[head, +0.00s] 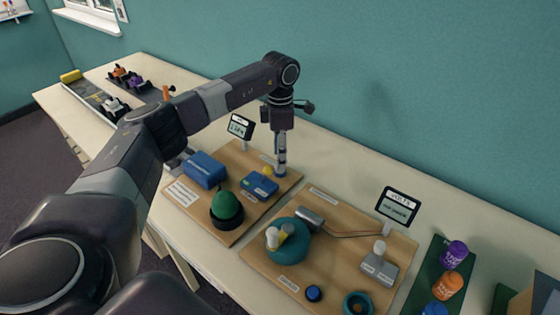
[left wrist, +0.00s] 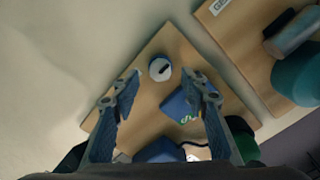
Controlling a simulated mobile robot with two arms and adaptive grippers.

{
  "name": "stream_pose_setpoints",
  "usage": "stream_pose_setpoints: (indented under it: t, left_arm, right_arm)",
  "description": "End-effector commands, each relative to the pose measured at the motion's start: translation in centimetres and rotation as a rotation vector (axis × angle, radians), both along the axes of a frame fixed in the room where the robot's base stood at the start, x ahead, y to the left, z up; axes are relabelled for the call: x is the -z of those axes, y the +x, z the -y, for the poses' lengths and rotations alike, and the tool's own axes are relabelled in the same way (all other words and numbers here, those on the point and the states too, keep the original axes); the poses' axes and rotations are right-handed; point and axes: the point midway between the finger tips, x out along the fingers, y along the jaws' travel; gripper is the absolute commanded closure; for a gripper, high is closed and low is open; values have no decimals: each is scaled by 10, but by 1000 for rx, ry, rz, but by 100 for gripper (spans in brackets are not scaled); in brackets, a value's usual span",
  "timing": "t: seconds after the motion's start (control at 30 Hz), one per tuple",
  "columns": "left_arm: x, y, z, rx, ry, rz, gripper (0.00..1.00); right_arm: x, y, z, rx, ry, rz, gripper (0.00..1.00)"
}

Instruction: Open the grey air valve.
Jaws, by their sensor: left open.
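The grey air valve appears to be the small round knob with a pale top and a dark pointer mark (left wrist: 160,69), near the corner of a wooden board. In the left wrist view it lies between and just beyond my open fingertips. My left gripper (head: 281,160) points straight down over the back right part of the left board and is empty. In the left wrist view my left gripper (left wrist: 166,92) has its fingers spread on either side of the knob, with no visible contact. In the head view the gripper largely hides the knob. My right gripper is not in view.
The left board (head: 240,158) carries a large blue box (head: 205,169), a smaller blue box (head: 259,185), a green dome (head: 227,207) and a small yellow piece (head: 268,170). A second board (head: 340,243) with a teal drum (head: 289,250) stands to the right. A small sign (head: 241,127) stands behind.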

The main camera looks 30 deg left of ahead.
Motion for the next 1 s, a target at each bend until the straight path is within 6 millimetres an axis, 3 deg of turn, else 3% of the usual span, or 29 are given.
stream_pose_setpoints:
  t: [0.2,0.4,0.6,1.0]
  left_arm:
    - [-50,1,0,0,0,4,59]
    - [-79,1,0,0,0,3,59]
    - [-88,0,0,0,0,1,59]
    - [-88,0,0,0,-1,1,59]
  right_arm:
    - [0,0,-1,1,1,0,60]
    - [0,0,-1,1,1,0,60]
    - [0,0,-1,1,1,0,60]
    - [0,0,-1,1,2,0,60]
